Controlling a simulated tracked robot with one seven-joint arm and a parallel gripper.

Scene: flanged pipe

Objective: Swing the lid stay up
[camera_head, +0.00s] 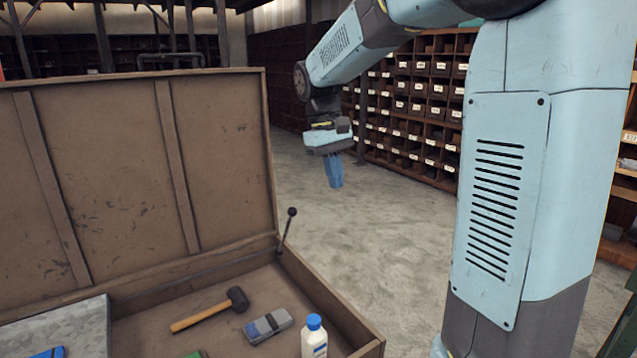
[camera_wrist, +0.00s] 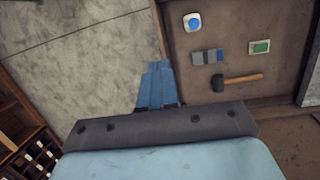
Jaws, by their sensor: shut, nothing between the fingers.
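The lid stay (camera_head: 286,230) is a short thin rod with a dark ball on its end. It stands up from the chest's right wall near the back corner and leans slightly right at the top. The open lid (camera_head: 110,170) of the wooden chest (camera_head: 325,307) stands raised behind it. My gripper (camera_head: 335,183) points down, shut and empty, beyond the chest and above and right of the stay's ball in the head view, apart from it. In the wrist view my gripper (camera_wrist: 156,70) shows its blue fingers together beside the chest's edge; I cannot make out the stay there.
A grey panel (camera_head: 60,328) covers the chest's left part. Shelving with bins (camera_head: 425,95) stands behind. Concrete floor (camera_head: 390,230) right of the chest is clear.

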